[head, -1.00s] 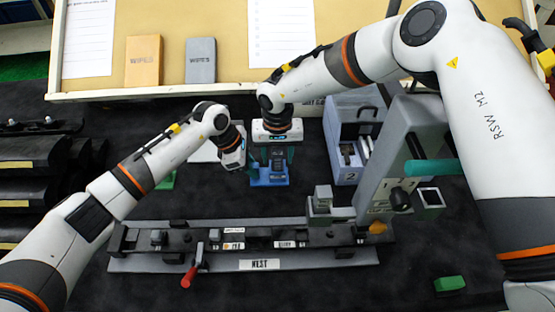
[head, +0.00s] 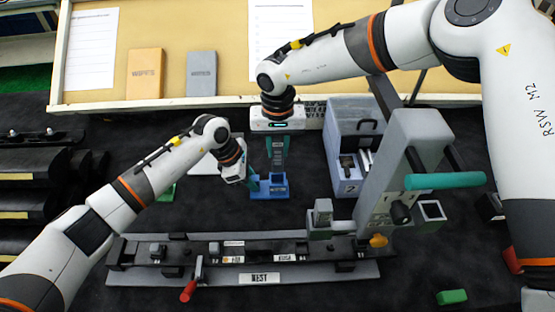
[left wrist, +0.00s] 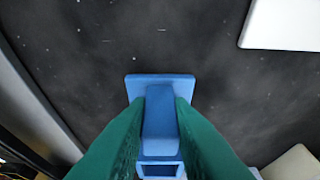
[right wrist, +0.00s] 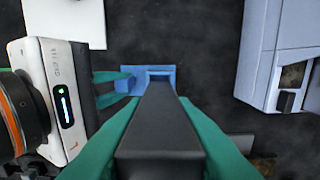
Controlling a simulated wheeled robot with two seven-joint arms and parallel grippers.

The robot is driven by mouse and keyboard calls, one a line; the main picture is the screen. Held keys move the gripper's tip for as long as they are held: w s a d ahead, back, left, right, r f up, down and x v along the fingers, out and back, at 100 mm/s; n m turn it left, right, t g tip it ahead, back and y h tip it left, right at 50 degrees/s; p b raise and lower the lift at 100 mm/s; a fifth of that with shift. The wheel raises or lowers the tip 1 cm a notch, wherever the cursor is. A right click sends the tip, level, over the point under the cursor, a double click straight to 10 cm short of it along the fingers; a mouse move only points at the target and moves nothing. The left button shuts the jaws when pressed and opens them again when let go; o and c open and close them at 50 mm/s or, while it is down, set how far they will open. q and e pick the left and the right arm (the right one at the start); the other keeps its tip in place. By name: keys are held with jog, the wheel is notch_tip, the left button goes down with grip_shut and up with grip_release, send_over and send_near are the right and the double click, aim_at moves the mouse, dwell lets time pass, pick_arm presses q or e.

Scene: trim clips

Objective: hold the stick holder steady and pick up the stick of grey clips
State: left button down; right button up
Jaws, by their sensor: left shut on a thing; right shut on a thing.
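The blue stick holder (head: 270,192) stands on the dark mat behind the long fixture. My left gripper (head: 255,184) is shut on it from the left; in the left wrist view the teal fingers close on both sides of the holder's blue body (left wrist: 160,120). My right gripper (head: 278,160) is above the holder, pointing down. It is shut on the dark grey stick of clips (right wrist: 160,125), which fills the gap between the fingers in the right wrist view. The stick appears raised out of the holder, whose open socket shows. The stick's lower end is hard to make out in the head view.
The long NEST fixture (head: 258,279) with a red-handled lever (head: 190,290) lies in front. A grey press-like tool (head: 410,165) and a grey-blue bin marked 2 (head: 346,178) stand to the right. A green block (head: 452,297) lies front right.

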jog(key=shift+r, duration=1.35)
pick_arm(q)
jog(key=c, duration=1.2)
grip_release()
jog(key=v, duration=1.2)
